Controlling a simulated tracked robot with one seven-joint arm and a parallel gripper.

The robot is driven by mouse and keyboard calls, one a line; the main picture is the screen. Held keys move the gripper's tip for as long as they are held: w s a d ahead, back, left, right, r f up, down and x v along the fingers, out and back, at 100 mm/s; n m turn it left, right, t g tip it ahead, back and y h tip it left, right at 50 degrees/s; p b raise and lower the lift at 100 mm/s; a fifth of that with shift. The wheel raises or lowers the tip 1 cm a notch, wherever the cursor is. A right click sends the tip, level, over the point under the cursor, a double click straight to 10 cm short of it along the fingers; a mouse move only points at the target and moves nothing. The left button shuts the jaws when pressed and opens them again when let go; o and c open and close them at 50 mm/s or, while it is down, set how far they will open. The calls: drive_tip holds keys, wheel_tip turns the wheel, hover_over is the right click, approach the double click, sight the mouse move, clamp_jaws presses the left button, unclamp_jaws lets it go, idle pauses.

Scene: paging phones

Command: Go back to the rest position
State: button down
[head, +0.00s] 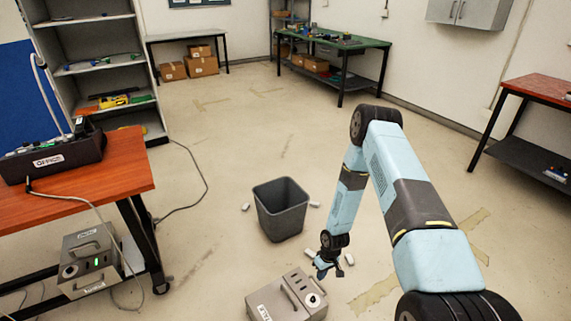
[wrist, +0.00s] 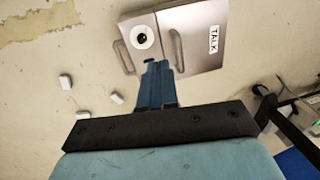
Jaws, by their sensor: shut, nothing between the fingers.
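My arm (head: 385,155) reaches out over the floor and bends down at its far end. My gripper (head: 325,270) points down, low beside the right rear of a grey metal box. In the wrist view my gripper (wrist: 158,66) is shut, with blue fingers together and nothing between them. The fingertips overlap the edge of the box (wrist: 190,35) in that view; I cannot tell whether they touch it. The box (head: 268,298) has handles, a round white dial with a black centre, and a label reading TALK in the wrist view.
An orange table (head: 75,205) holding a black OFFICE unit (head: 50,160) is at left. A second metal box (head: 88,265) sits beneath it. Open floor lies behind the bin.

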drive_tip(key=w+d+r+m+t+h, duration=0.1)
drive_tip(key=w+d+r, duration=0.15)
drive_tip(key=r, duration=1.25)
drive_tip(key=w+d+r+m+t, duration=0.1)
drive_tip(key=w+d+r, duration=0.15)
drive_tip(key=r, duration=1.25)
drive_tip(key=w+d+r+t+h, duration=0.1)
drive_tip(key=w+d+r, duration=0.15)
drive_tip(key=r, duration=1.25)
drive_tip(key=s+d+r+m+t, duration=0.1)
drive_tip(key=s+r, duration=0.5)
drive_tip(key=r, duration=0.4)
drive_tip(key=s+r+m+t, duration=0.1)
drive_tip(key=s+r, duration=0.5)
drive_tip(key=r, duration=0.4)
drive_tip(key=s+r+m, duration=0.1)
drive_tip(key=s+r, duration=0.3)
drive_tip(key=s, duration=0.5)
drive_tip(key=s+r+m+t, duration=0.1)
drive_tip(key=s+r, duration=0.4)
drive_tip(key=s, duration=0.5)
drive_tip(key=shift+d, duration=0.2)
drive_tip(key=shift+r, duration=0.1)
